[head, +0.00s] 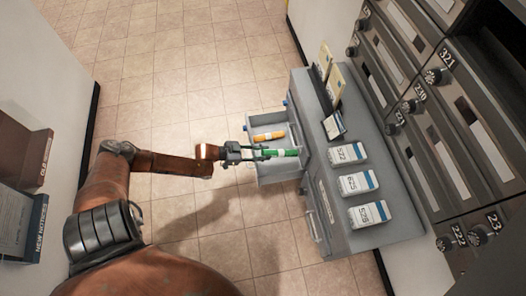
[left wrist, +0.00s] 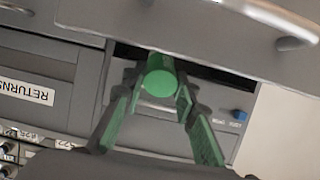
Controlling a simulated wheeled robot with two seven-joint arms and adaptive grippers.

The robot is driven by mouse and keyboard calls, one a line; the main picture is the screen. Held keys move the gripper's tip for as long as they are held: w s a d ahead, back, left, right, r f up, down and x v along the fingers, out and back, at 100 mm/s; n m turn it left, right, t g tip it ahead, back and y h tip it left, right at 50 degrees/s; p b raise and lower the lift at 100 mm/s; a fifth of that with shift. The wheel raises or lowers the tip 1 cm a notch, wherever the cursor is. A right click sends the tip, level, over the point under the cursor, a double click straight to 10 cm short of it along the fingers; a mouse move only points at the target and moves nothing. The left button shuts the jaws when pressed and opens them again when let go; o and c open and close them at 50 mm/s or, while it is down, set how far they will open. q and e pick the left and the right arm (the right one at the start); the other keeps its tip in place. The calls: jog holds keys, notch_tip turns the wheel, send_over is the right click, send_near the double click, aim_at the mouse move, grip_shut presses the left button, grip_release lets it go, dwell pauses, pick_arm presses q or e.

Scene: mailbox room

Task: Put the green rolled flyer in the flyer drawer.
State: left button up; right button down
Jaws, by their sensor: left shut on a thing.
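The green rolled flyer (head: 284,153) is in my left gripper (head: 243,153), which is shut on it. In the head view the flyer lies level over the open drawer (head: 277,174), pointing right. I cannot tell whether it touches the drawer floor. An orange rolled flyer (head: 268,136) lies inside the same drawer, beside the green one. In the left wrist view the flyer's round green end (left wrist: 161,84) shows between the two fingers (left wrist: 155,105). My right gripper is not in view.
The grey cabinet (head: 375,200) carries several numbered white packets (head: 358,182) and upright envelopes (head: 335,85) on top. Dark numbered mailboxes (head: 440,90) stand to the right. A wall with brochure racks (head: 22,220) is at left. Tiled floor (head: 190,60) is clear beyond my arm.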

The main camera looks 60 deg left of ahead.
pick_arm(q)
jog(key=shift+f, duration=0.15)
jog(key=o, duration=1.2)
jog(key=v, duration=1.2)
